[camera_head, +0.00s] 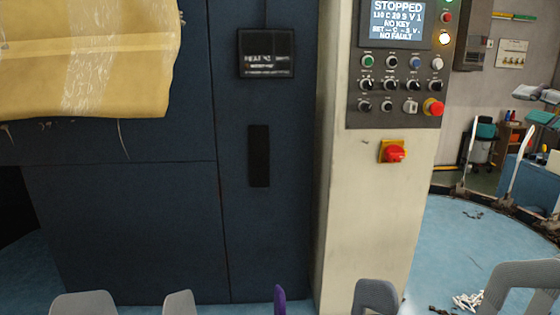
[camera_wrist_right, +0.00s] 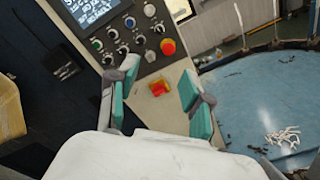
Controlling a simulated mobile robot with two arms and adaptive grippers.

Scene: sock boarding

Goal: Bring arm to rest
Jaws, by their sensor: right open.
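My right gripper (camera_head: 446,290) shows at the bottom right edge of the head view as two grey parts set apart. In the right wrist view my right gripper (camera_wrist_right: 158,92) has its teal-padded fingers spread, with nothing between them. It points towards the pale control column (camera_head: 372,210), apart from it as far as I can tell. Two more grey tips at the bottom left of the head view look like my left gripper (camera_head: 132,304); most of it is cut off by the frame.
A dark blue machine cabinet (camera_head: 120,230) fills the left. A control panel (camera_head: 400,85) reads STOPPED, above a red switch (camera_head: 394,152). A yellow wrapped bundle (camera_head: 85,60) juts out at upper left. A purple item (camera_head: 279,298) shows at the bottom edge. White scraps (camera_head: 468,301) lie on blue floor.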

